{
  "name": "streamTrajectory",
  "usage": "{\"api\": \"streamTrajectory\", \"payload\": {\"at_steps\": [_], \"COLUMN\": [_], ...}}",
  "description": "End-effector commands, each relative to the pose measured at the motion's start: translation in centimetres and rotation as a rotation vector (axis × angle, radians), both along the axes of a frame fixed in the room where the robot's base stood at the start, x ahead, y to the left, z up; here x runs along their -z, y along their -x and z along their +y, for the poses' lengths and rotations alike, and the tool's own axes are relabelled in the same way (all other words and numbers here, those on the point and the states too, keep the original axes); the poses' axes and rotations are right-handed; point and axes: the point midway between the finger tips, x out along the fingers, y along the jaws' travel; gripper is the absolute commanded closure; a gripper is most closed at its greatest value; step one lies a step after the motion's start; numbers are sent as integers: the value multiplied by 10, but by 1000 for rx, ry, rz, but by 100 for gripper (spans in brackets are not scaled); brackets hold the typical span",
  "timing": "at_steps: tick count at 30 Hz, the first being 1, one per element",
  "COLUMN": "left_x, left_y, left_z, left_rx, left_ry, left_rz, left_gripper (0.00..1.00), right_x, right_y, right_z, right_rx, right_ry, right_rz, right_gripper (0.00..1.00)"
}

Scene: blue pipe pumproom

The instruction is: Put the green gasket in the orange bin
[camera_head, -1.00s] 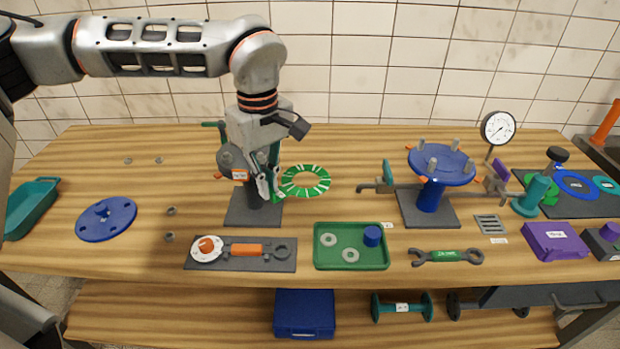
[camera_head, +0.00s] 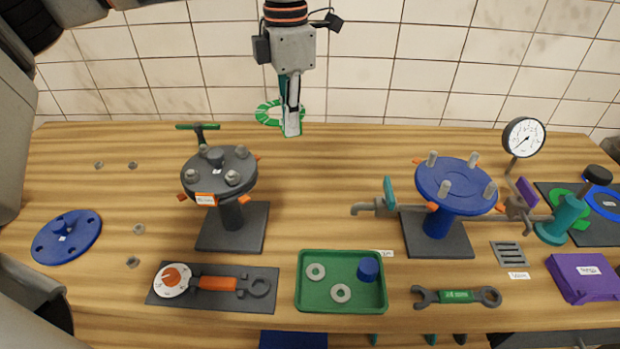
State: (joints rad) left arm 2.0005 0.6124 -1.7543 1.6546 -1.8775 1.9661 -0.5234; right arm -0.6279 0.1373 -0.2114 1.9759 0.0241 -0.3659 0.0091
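The green gasket (camera_head: 264,116), a flat ring with pale marks, hangs in my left gripper (camera_head: 290,128). The fingers are shut on its right side, and the ring sticks out to the left, raised over the back of the workbench against the tiled wall. The fingers hide part of the ring. My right gripper is not in view. No orange bin shows in this view.
A dark flange stand (camera_head: 233,220) and a blue flange stand (camera_head: 436,221) rise from the bench. A green tray (camera_head: 318,301) holds washers and a blue cap. A pressure gauge (camera_head: 524,136) stands right. The bench's back middle is clear.

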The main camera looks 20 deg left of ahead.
Motion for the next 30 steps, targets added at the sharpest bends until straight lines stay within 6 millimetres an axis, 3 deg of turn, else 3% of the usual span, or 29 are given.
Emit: {"api": "streamTrajectory", "payload": {"at_steps": [1, 11, 24, 30], "left_x": [19, 51, 153, 187], "left_y": [0, 0, 1, 1], "left_z": [0, 0, 0, 0], "left_rx": [1, 2, 4, 3], "left_ry": [-1, 0, 0, 1], "left_rz": [6, 8, 9, 6], "left_gripper": [100, 100, 100, 100], "right_x": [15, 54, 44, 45], "right_y": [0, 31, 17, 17], "right_z": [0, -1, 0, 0], "right_rx": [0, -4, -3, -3], "right_ry": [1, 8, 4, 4], "right_rz": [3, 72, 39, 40], "right_gripper": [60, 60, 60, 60]}}
